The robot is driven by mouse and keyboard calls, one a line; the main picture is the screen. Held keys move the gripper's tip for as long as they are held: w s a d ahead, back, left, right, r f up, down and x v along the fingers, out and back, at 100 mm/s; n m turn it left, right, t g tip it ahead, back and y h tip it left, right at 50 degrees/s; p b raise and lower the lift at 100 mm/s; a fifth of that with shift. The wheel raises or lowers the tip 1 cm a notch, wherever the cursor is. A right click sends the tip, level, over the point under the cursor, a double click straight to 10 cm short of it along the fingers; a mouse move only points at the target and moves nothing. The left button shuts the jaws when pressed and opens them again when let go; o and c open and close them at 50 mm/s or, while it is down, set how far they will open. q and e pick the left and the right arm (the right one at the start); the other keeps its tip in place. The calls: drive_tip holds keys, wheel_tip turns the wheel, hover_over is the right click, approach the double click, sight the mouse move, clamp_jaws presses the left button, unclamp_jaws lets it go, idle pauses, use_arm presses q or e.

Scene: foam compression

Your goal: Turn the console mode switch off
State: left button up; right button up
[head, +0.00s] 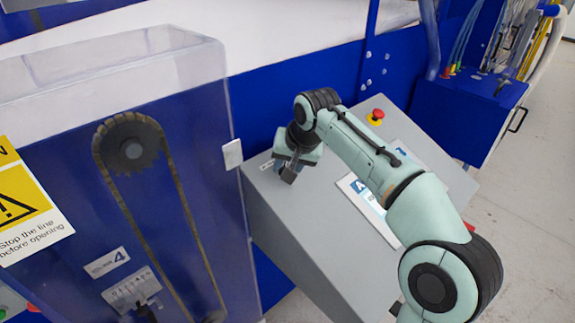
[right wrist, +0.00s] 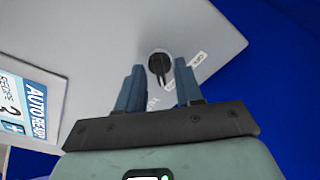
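The mode switch (right wrist: 159,64) is a round black knob with a raised bar on the grey console, seen in the right wrist view. Small white labels sit beside it; one (right wrist: 198,58) appears to read OFF. I cannot tell for sure which label the bar points to. My right gripper (right wrist: 158,80) is open, with its two blue-grey fingers apart on either side of the knob in that view. I cannot tell whether they touch it. In the head view the right gripper (head: 288,172) is low over the console's (head: 305,235) left upper part and hides the knob. My left gripper is not in view.
A red emergency button (head: 376,115) stands on the console's far edge. A printed sheet (head: 366,207) lies on the console, partly under my right arm. A clear guard (head: 215,130) over a chain drive is close on the left. A blue cabinet (head: 460,120) stands behind right.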

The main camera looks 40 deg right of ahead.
clamp_jaws()
drive_tip(key=shift+n, duration=0.4)
drive_tip(key=n, duration=0.3)
drive_tip(key=shift+n, duration=0.4)
drive_tip(key=n+p, duration=0.1)
drive_tip(key=n, duration=0.3)
drive_tip(key=shift+n+y, duration=0.3)
drive_tip(key=shift+y, duration=0.1)
drive_tip(key=n, duration=0.4)
drive_tip(key=shift+d+f+n+y, duration=0.1)
drive_tip(key=shift+n+y, duration=0.2)
use_arm(q)
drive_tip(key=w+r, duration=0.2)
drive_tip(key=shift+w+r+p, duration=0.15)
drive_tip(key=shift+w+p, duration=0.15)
drive_tip(key=shift+p, duration=0.1)
use_arm(e)
drive_tip(key=n, duration=0.4)
drive_tip(key=shift+f+n, duration=0.1)
drive_tip(key=shift+n, duration=0.3)
